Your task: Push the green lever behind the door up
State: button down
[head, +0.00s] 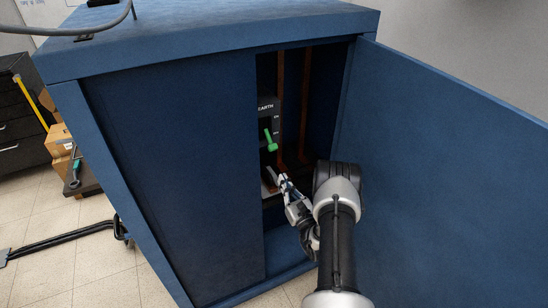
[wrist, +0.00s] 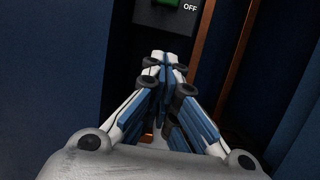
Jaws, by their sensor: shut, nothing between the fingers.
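The green lever (head: 270,141) is on a dark panel marked EARTH (head: 266,108) inside the blue cabinet (head: 170,170). It points down and slightly right in the head view. The cabinet's right door (head: 440,170) stands wide open. My gripper (head: 283,180) is at the opening, below and slightly right of the lever, apart from it. In the wrist view my gripper (wrist: 164,58) is shut with its fingertips together and nothing between them. A bit of green (wrist: 170,3) shows at the top edge there, beside the OFF label (wrist: 190,7); the rest of the lever is cut off.
Copper-coloured vertical bars (head: 304,105) stand inside the cabinet, right of the panel. The left front panel edge (head: 258,190) bounds the opening closely on the left. A cable (head: 70,32) lies on the cabinet top. Cardboard boxes (head: 58,140) stand at the far left.

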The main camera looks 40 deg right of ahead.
aim_at(269, 139)
jog(key=w+d+r+b, duration=0.1)
jog(key=w+r+b, duration=0.1)
jog(key=w+r, duration=0.4)
jog(key=shift+w+d, duration=0.3)
jog(key=shift+w, duration=0.35)
